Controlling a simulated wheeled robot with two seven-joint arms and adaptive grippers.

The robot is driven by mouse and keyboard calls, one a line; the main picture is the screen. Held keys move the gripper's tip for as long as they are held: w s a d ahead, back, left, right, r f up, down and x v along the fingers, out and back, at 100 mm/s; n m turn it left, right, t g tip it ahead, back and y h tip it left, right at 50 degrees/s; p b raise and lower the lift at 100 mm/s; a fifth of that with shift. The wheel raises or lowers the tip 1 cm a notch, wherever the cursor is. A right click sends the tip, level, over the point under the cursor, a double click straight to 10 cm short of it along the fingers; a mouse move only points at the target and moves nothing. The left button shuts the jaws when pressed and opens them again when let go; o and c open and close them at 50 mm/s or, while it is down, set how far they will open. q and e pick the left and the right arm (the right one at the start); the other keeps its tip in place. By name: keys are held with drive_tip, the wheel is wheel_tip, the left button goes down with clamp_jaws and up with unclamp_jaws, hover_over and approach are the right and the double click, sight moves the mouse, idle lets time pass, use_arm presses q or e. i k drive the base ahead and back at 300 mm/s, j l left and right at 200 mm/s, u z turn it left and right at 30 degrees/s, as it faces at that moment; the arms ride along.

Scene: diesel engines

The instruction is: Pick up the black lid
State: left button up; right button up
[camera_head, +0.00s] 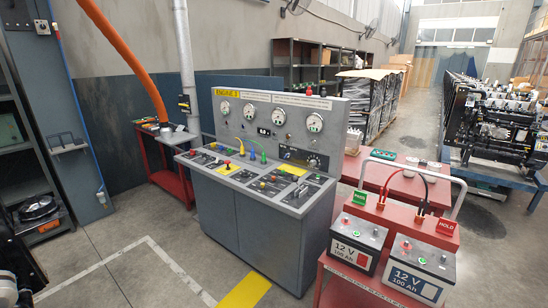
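A round black object (38,208), possibly the black lid, lies on a shelf of the grey cabinet at the left edge. It is small in the picture, and I cannot be sure that it is a lid. Dark and grey parts, apparently of my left arm, show at the bottom left corner, below and in front of that shelf and apart from the object. No fingertips of my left gripper can be made out. My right gripper does not show.
A grey control console (265,195) with gauges stands in the middle. A red cart (350,287) with two 12 V batteries is at the lower right. A small red stand (172,183) is behind the console's left side. Floor (125,265) between cabinet and console is clear.

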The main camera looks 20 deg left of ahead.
sight(36, 208)
drive_tip(key=i+u, duration=1.5)
drive_tip(key=u, duration=0.15)
drive_tip(key=i+u, duration=1.4)
drive_tip(key=u, duration=0.15)
drive_tip(key=i+l+u, duration=0.2)
drive_tip(key=u, duration=0.2)
drive_tip(key=i+l+u, duration=0.35)
drive_tip(key=j, duration=0.05)
